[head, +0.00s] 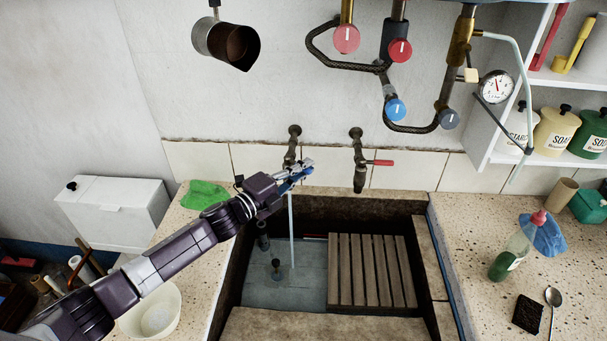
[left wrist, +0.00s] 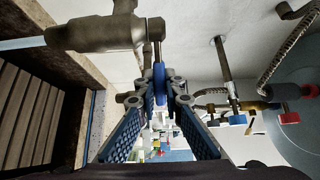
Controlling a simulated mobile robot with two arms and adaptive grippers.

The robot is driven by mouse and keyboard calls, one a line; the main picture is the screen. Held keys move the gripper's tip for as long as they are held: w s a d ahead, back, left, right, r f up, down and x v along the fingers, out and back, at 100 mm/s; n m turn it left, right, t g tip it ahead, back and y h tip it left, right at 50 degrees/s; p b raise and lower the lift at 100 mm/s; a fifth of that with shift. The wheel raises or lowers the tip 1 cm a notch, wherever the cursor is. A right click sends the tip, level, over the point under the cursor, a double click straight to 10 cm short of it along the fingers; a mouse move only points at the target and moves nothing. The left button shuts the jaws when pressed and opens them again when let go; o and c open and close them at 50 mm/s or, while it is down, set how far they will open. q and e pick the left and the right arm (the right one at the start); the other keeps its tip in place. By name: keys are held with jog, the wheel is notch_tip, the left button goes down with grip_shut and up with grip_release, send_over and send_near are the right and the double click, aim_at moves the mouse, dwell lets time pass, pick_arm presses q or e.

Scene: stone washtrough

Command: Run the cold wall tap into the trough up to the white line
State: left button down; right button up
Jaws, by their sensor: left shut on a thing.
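The cold tap (head: 291,155) is the left of two wall taps above the stone trough (head: 410,208). My left gripper (head: 300,172) is shut on its blue handle, which shows between the fingers in the left wrist view (left wrist: 160,84). A thin stream of water (head: 291,225) runs from the tap into the trough; it also shows beside the spout in the left wrist view (left wrist: 20,44). Blue-grey water (head: 300,285) shows in the trough's left part. I cannot make out the white line. My right gripper is not in view.
A slatted wooden rack (head: 372,270) sits in the trough's right part. The red-handled tap (head: 359,165) is close on the right. Pipes and valves hang above.

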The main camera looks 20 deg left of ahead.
pick_arm(q)
jog(key=n+y, duration=0.1)
jog(key=d+n+t+y+b, duration=0.1)
jog(key=shift+w+y, duration=0.3)
jog(key=shift+w, duration=0.1)
jog(key=shift+w+n+t+y+b, duration=0.35)
jog(key=shift+n+y, duration=0.15)
jog(key=shift+y, duration=0.2)
jog(key=w+n+y+b, duration=0.1)
jog(key=y+b, duration=0.1)
jog(key=n+y+b, duration=0.2)
jog(key=y, duration=0.1)
jog(key=w+n+y+b, duration=0.1)
jog(key=n+y+b, duration=0.1)
jog(key=y+b, duration=0.1)
jog(key=shift+w+a+r, duration=0.15)
jog(key=shift+w+a, duration=0.15)
jog(key=shift+w, duration=0.05)
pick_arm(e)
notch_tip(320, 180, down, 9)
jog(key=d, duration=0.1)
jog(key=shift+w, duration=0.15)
pick_arm(q)
jog(key=shift+r+y, duration=0.1)
jog(key=shift+y, duration=0.3)
jog(key=c, duration=2)
grip_release()
jog(key=v, duration=1.2)
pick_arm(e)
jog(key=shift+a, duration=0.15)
